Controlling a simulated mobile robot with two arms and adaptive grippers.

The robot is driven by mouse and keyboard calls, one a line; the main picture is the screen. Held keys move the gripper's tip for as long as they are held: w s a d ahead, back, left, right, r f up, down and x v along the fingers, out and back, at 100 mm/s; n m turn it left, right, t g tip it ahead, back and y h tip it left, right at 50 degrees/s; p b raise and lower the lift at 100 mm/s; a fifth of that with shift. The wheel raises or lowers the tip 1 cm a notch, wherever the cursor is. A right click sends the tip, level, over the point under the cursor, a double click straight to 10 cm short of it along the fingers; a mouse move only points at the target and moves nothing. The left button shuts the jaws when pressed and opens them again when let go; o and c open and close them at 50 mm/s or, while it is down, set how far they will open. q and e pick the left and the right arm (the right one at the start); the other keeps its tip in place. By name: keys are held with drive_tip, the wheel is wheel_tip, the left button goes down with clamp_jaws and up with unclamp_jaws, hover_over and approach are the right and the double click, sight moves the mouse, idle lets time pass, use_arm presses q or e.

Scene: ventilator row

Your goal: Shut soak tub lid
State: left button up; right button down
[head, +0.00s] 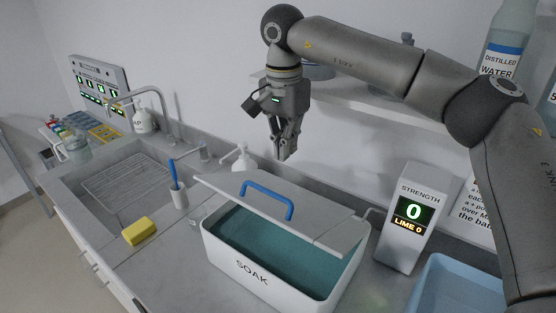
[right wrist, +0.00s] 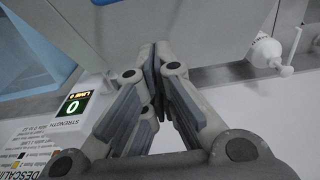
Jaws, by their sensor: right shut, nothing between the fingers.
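The soak tub (head: 225,256) is a white box marked SOAK on the counter, holding teal liquid. Its grey lid (head: 228,187), with a blue handle (head: 268,189), is partly open. It slants over the back of the tub, and the liquid shows below its front edge. My right gripper (head: 285,156) is shut and empty, pointing down above and behind the lid, apart from it in the head view. In the right wrist view its fingertips (right wrist: 155,52) are together in front of a pale grey surface, probably the lid. My left gripper is not in view.
A strength display (head: 408,218) reading 0 stands right of the tub, beside a blue tray (head: 455,290). A pump bottle (head: 243,160) stands behind the lid. A shelf (head: 365,101) runs behind my right arm.

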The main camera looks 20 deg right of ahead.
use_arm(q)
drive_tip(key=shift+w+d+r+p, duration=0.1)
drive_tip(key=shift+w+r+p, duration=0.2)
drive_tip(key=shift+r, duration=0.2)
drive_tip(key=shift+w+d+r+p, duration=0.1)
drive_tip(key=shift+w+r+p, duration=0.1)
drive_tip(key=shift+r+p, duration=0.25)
use_arm(e)
drive_tip(key=f, duration=0.1)
drive_tip(key=s+a+f, duration=0.2)
drive_tip(key=shift+a+f, duration=0.1)
drive_tip(key=shift+f, duration=0.15)
